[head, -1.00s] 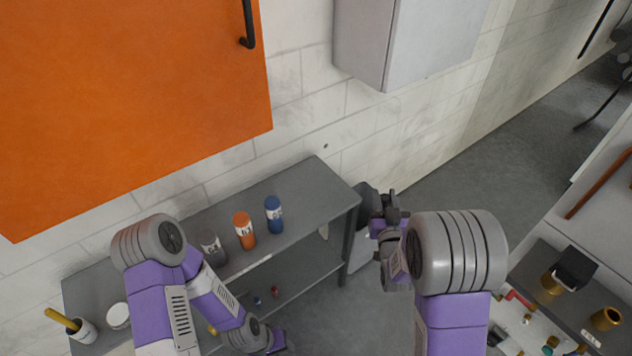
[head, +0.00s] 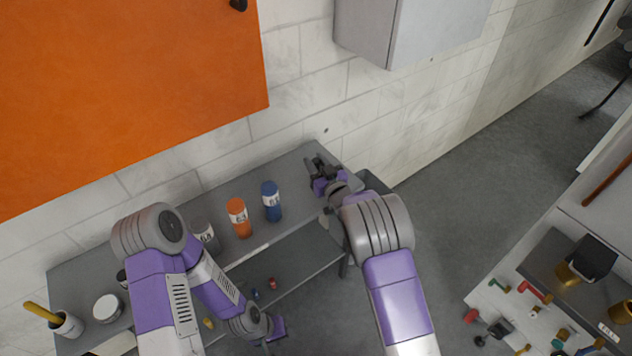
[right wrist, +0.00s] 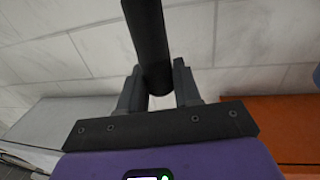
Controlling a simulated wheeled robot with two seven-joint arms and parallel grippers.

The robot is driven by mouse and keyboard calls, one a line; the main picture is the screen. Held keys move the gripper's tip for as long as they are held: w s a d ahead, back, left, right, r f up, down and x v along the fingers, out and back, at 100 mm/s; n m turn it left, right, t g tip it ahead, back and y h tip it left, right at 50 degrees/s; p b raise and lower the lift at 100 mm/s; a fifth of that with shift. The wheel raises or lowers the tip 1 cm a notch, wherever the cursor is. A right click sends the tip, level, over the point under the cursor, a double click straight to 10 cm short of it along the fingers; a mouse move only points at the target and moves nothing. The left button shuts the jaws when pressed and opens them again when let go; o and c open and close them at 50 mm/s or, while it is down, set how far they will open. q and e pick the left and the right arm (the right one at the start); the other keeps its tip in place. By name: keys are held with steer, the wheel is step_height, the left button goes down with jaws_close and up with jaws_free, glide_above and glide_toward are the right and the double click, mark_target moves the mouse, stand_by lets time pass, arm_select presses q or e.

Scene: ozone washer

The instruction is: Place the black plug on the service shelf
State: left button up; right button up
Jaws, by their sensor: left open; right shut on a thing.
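The black plug (right wrist: 150,45), a dark cylinder, is pinched between the fingertips of my right gripper (right wrist: 158,90) in the right wrist view. In the head view my right gripper (head: 322,172) is over the right end of the grey service shelf (head: 298,203). I cannot clearly separate the plug from the dark fingers there, nor tell whether it touches the shelf. My left gripper (head: 268,330) is open, low in front of the shelf and partly hidden by its own arm.
Blue (head: 271,200), orange (head: 238,217) and grey (head: 203,235) bottles stand on the shelf, left of my right gripper. A white jar (head: 107,308) and a cup (head: 68,325) stand at its left end. A workbench with valves (head: 530,290) is at right.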

step_height(320, 180, down, 5)
steer(key=shift+f+b, duration=0.15)
steer(key=shift+b, duration=0.55)
steer(key=shift+f, duration=0.15)
steer(key=o, duration=1)
